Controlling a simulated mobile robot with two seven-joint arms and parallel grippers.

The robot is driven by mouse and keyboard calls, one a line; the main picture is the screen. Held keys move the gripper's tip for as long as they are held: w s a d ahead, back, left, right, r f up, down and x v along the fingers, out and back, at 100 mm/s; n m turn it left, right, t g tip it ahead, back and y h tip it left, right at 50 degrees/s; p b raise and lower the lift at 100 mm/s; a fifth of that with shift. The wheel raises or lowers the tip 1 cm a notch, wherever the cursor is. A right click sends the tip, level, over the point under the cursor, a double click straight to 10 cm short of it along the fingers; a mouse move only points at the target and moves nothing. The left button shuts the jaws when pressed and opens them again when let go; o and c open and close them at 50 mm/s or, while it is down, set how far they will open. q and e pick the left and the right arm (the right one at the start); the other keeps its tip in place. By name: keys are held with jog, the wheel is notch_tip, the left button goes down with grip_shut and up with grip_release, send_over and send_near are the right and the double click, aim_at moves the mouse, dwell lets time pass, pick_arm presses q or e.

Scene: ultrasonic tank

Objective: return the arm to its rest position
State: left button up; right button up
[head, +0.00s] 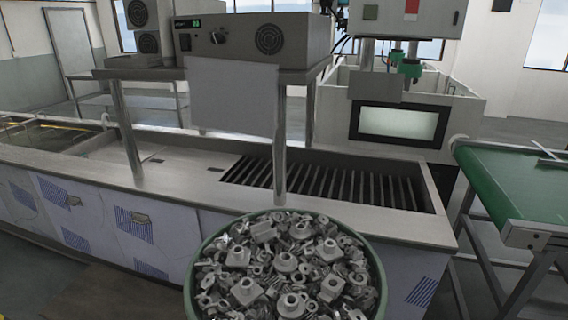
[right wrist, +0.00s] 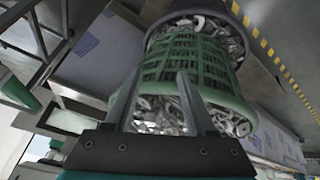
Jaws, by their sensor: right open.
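A round green basket (head: 377,265) full of grey metal parts (head: 290,268) is at the bottom centre of the head view, in front of the sink counter. Its lower part is cut off by the frame. In the right wrist view the green mesh basket (right wrist: 183,58) and its loose parts show beyond my right gripper (right wrist: 160,88). The two dark fingers are spread apart with nothing clearly held between them. They overlap the basket in the picture; I cannot tell whether they touch it. My left gripper shows in neither view, and the head view shows no arm.
A long metal counter (head: 182,171) with a slatted basin (head: 325,185) runs behind the basket. A shelf carries a grey control box (head: 250,40). A green conveyor (head: 515,185) stands at right. A white machine with a dark-framed window (head: 398,124) stands behind.

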jog(key=s+f+m+g, duration=0.1)
jog(key=s+f+g, duration=0.2)
jog(key=s, duration=0.3)
notch_tip(320, 180, down, 26)
jog(key=s+b, duration=0.2)
jog(key=b, duration=0.2)
jog(key=s+d+f+g+b, duration=0.2)
jog(key=s+f+b, duration=0.1)
jog(key=s+f, duration=1.2)
jog(key=shift+f, duration=0.7)
